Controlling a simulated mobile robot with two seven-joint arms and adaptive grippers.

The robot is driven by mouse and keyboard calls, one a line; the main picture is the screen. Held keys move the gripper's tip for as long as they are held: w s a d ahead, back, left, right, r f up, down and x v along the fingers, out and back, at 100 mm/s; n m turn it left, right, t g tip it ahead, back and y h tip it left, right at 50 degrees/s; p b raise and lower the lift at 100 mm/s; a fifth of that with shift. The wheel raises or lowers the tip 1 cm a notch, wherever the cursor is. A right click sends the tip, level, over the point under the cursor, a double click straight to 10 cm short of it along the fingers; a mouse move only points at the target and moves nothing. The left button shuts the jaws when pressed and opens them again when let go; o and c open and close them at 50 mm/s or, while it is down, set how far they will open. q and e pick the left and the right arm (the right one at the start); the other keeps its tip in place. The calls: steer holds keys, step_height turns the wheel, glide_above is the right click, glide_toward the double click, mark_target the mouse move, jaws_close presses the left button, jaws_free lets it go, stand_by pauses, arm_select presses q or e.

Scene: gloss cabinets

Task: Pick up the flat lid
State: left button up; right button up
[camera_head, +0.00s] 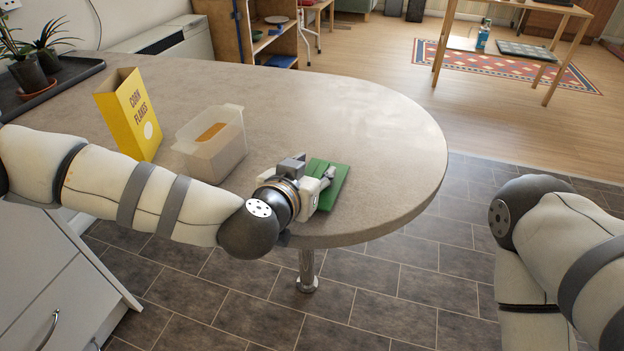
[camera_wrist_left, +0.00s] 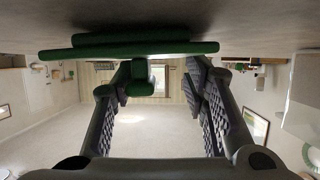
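The green flat lid (camera_head: 341,181) lies on the table near its rounded front edge, partly hidden by my left gripper. In the left wrist view, the lid (camera_wrist_left: 185,49) shows edge-on against the tabletop, with its small green knob (camera_wrist_left: 140,77) pointing toward the gripper. My left gripper (camera_head: 326,178) is over the lid in the head view. In the wrist view, the fingers of the left gripper (camera_wrist_left: 160,80) are apart, with the knob between them, closer to the picture's left finger. A clear gap shows on the knob's right. My right gripper is outside the views.
An open, translucent container (camera_head: 222,150) with orange-brown contents stands left of the lid. A yellow corn flakes box (camera_head: 128,112) stands farther left. The dark tray (camera_head: 62,82) with potted plants is at the far left. The tabletop (camera_head: 350,120) behind the lid is clear.

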arm_select(q)
steer(key=c, duration=0.3)
